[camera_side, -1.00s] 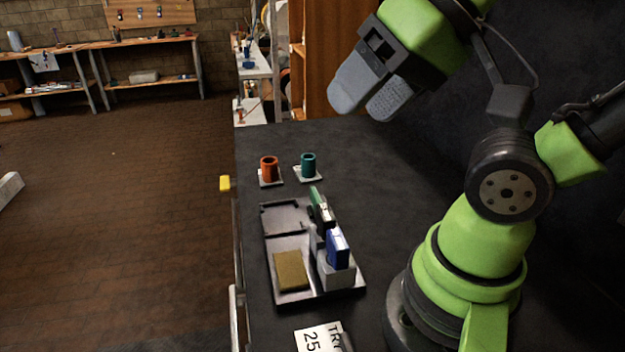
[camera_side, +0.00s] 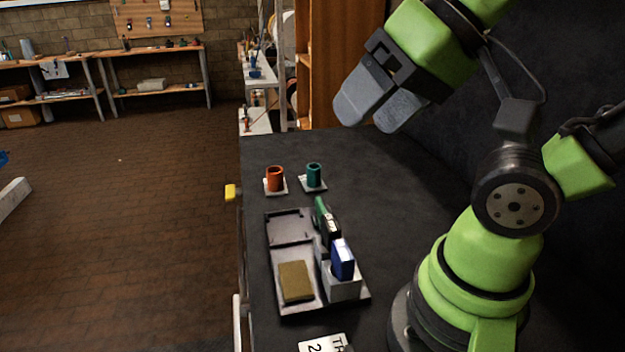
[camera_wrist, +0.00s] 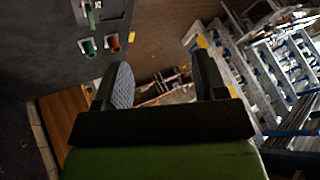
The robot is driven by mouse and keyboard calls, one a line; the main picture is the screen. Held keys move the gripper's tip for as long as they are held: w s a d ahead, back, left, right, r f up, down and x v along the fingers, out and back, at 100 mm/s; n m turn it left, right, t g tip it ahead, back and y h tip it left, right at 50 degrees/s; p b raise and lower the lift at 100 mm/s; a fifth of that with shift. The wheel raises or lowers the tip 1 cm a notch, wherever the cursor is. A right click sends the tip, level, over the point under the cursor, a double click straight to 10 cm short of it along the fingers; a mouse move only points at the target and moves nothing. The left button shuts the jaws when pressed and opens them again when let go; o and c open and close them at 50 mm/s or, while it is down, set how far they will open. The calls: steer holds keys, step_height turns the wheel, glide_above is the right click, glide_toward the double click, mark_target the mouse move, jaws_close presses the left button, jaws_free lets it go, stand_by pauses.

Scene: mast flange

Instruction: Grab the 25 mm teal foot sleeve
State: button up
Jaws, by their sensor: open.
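The teal sleeve (camera_side: 314,175) stands upright on a small pale square base at the far part of the dark table. It also shows in the wrist view (camera_wrist: 89,47). An orange sleeve (camera_side: 275,178) stands on a similar base just to its left; the wrist view shows it too (camera_wrist: 113,43). My gripper (camera_side: 368,118) is open and empty, raised above the table, above and to the right of the teal sleeve in the side view. In the wrist view the two fingers (camera_wrist: 162,82) are apart with nothing between them.
A grey tray (camera_side: 290,226) lies nearer on the table, with a brown pad (camera_side: 295,281), a blue block (camera_side: 342,258) and a green upright piece (camera_side: 320,214). A printed card (camera_side: 322,344) lies at the front.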

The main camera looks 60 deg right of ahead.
steer(key=n+g+h, duration=0.2)
steer(key=g+h, duration=0.1)
glide_above(312, 174)
steer(key=s+d, duration=0.1)
step_height(312, 174, down, 23)
steer(key=shift+x, duration=3.15)
steer(key=shift+d+r, duration=0.15)
steer(key=shift+d, duration=0.05)
jaws_close()
